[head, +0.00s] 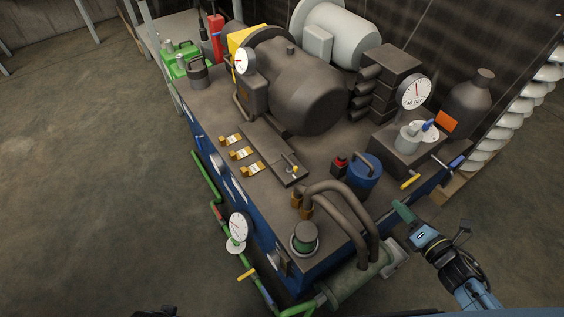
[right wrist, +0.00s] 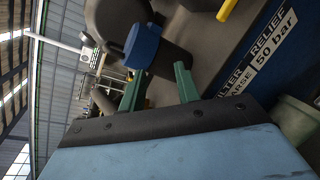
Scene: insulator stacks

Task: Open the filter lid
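A blue round filter housing (head: 360,178) with a curved handle on top stands on the machine's deck, right of centre in the head view. Its lid looks closed.
Thick curved hoses (head: 345,215) and a green cap (head: 305,238) stand left of my right gripper. A yellow handle (head: 410,180) and a gauge (head: 415,92) are behind it. Open floor lies right.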

